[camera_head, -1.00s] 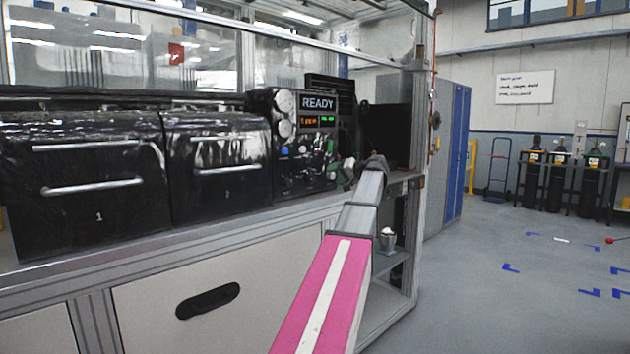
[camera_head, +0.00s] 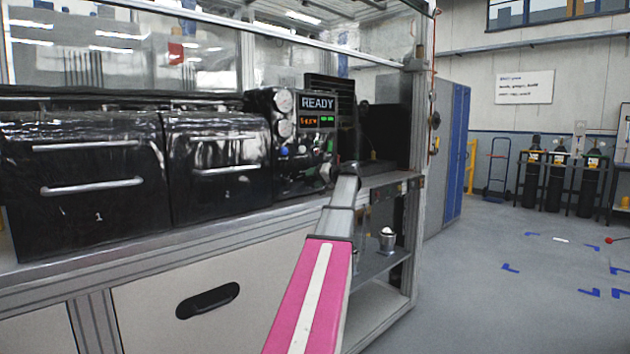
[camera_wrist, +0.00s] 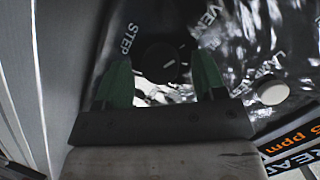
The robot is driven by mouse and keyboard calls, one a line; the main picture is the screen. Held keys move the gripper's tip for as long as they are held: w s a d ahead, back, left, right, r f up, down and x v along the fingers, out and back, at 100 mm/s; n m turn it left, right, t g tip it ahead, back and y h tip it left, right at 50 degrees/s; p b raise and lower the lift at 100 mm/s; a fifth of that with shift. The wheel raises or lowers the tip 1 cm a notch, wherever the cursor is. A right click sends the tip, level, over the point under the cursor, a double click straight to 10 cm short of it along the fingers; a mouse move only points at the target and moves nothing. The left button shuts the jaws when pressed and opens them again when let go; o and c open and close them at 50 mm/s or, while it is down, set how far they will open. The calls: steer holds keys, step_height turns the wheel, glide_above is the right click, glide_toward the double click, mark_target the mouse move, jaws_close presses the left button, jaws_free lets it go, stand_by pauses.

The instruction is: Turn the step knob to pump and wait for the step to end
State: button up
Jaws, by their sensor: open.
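The dark round step knob (camera_wrist: 158,60) sits on the black panel beside the printed word STEP, in the wrist view. My gripper (camera_wrist: 162,76) is open, with its green fingertips on either side of the knob's near edge. I cannot tell whether they touch it. The knob's pointer is too dark to read, and I cannot make out a pump label. In the head view, the control panel (camera_head: 290,158) has a display (camera_head: 318,103) reading READY, and my gripper is hard to make out against the panel's lower right.
A pale round button (camera_wrist: 272,92) lies right of the knob, near the lamp label. Two black chambers with bar handles (camera_head: 92,187) stand left of the panel. A small metal cup (camera_head: 387,238) is on the shelf below. The floor at right is open.

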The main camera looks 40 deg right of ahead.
steer(key=c, duration=0.9)
steer(key=shift+m, duration=0.3)
steer(key=m+y, duration=0.1)
steer(key=m, duration=0.1)
steer(key=shift+d+f+m+t, duration=0.1)
steer(key=shift+m+t, duration=0.2)
steer(key=shift+f+m+t+y, duration=0.1)
steer(key=shift+m+t+y, duration=0.25)
steer(key=shift+m, duration=0.65)
steer(key=shift+f+m+t+y, duration=0.1)
steer(key=shift+m+t+y, duration=0.25)
steer(key=shift+m, duration=0.65)
steer(key=o, duration=0.9)
